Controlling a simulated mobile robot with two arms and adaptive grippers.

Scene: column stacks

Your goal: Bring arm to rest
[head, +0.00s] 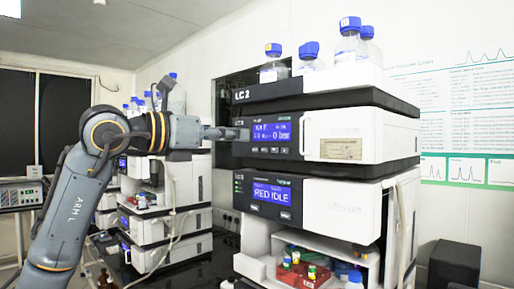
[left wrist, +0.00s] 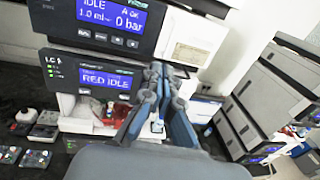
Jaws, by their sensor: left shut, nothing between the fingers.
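My left arm comes in from the left of the head view, with its gripper (head: 238,134) stretched out to the right. The fingers are together and hold nothing. The fingertips appear in front of the left edge of the upper LC 2 module (head: 341,135); I cannot tell whether they touch it. In the left wrist view the shut fingers (left wrist: 162,70) point toward the instrument stack, overlapping the module with the "RED IDLE" screen (left wrist: 104,81). My right gripper is in neither view.
Blue-capped bottles (head: 272,65) stand on top of the LC 2 stack. A lower module (head: 340,208) shows "RED IDLE" above an open bay with a red vial tray (head: 297,273). Another stack (head: 150,222) stands behind my left arm. A dark box (head: 455,264) sits at right.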

